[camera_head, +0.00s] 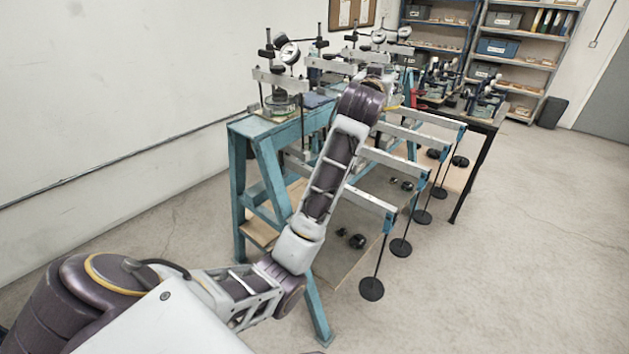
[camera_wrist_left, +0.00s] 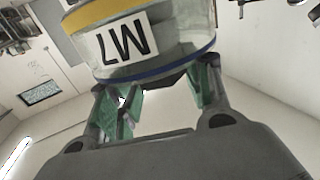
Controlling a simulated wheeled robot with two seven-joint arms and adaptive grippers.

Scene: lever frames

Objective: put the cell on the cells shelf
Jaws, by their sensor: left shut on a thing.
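The cell (camera_wrist_left: 150,40) is a clear cylinder with a yellow band, a blue ring and a white label that appears upside down and reads M7. My left gripper (camera_wrist_left: 160,88) is shut on its near end in the left wrist view, with green-padded fingers on either side. In the head view my left arm reaches over the lever bench to the gripper (camera_head: 378,72), which is small and partly hidden; the held cell cannot be made out there. I cannot tell which shelf is the cells shelf. My right gripper is not in view.
A teal bench (camera_head: 238,185) carries several lever frames with dial gauges. Their lever beams (camera_head: 362,187) stick out to the right, with hanging rods and black discs (camera_head: 371,289). Shelving with blue bins (camera_head: 497,47) stands at the back.

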